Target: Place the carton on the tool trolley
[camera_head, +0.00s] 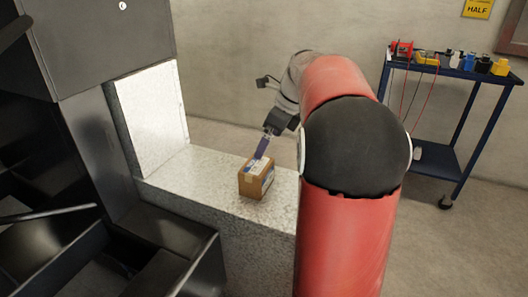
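The carton (252,184) is a small brown box with a pale tape strip and a label on its side. It stands upright on a speckled grey ledge left of my arm. My gripper (262,148) is just above the carton's top, with a bluish-purple finger pointing down at it. I cannot tell whether it touches the carton or how its fingers are set. The tool trolley (456,78) is a dark blue cart at the right, with a top shelf and a lower shelf.
Several tools and bottles, including a red-and-black meter (402,49) and a yellow item (500,67), line the trolley's top. Dark machine cabinets (105,45) and open dark panels crowd the left. My red arm hides the middle. Floor shows around the trolley.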

